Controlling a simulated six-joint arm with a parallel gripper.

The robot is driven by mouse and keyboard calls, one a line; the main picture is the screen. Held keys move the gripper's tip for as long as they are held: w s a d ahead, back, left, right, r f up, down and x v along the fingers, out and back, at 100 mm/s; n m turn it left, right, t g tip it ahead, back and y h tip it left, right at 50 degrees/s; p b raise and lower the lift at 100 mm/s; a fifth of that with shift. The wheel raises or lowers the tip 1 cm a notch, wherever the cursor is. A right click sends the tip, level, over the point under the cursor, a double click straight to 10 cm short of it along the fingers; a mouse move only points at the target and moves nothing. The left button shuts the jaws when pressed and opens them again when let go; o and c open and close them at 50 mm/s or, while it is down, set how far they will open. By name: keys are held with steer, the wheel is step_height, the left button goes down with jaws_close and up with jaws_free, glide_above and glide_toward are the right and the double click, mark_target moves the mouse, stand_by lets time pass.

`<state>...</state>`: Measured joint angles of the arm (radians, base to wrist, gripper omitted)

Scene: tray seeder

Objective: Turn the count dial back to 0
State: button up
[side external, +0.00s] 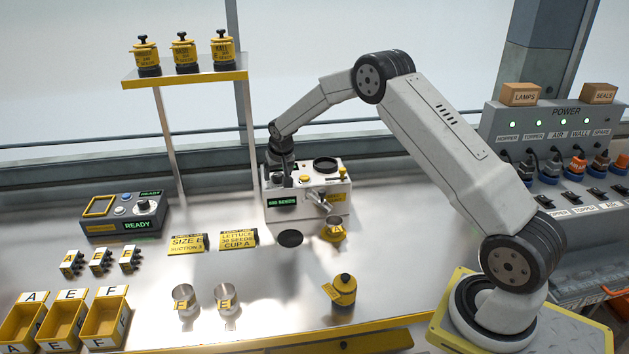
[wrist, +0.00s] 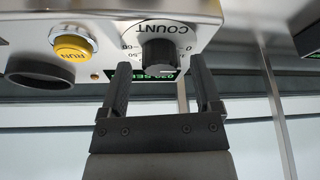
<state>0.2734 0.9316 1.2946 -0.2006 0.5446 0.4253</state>
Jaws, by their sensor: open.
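The count dial (wrist: 160,52) is a black ribbed knob on a white scale marked COUNT, seen upside down in the wrist view. A white mark shows near its lower edge; the exact setting is hard to read. A green display (wrist: 172,77) beside it is partly covered and seems to start with 030. My gripper (wrist: 160,66) is open, with one black finger on each side of the dial and gaps visible. In the side external view my gripper (side external: 283,172) is over the left part of the seeder (side external: 313,213), hiding the dial.
A yellow RUN button (wrist: 73,46) and a dark round opening (wrist: 42,79) lie beside the dial. A metal cup arm (side external: 318,203) projects from the seeder's front. A shelf post rises left of the seeder.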

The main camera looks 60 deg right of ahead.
steer(key=v, duration=0.7)
steer(key=shift+r, duration=0.2)
steer(key=shift+a, duration=0.1)
steer(key=s+a+n, duration=0.2)
steer(key=s+a, duration=0.3)
steer(key=s, duration=0.4)
steer(key=s+a+n+g+y, duration=0.1)
steer(key=s+a+n, duration=0.1)
steer(key=s+a, duration=0.4)
steer(key=s+a+f+n+y, duration=0.1)
steer(key=s+a, duration=0.5)
steer(key=s, duration=0.8)
steer(key=shift+s+n, duration=0.15)
steer(key=shift+n, duration=0.45)
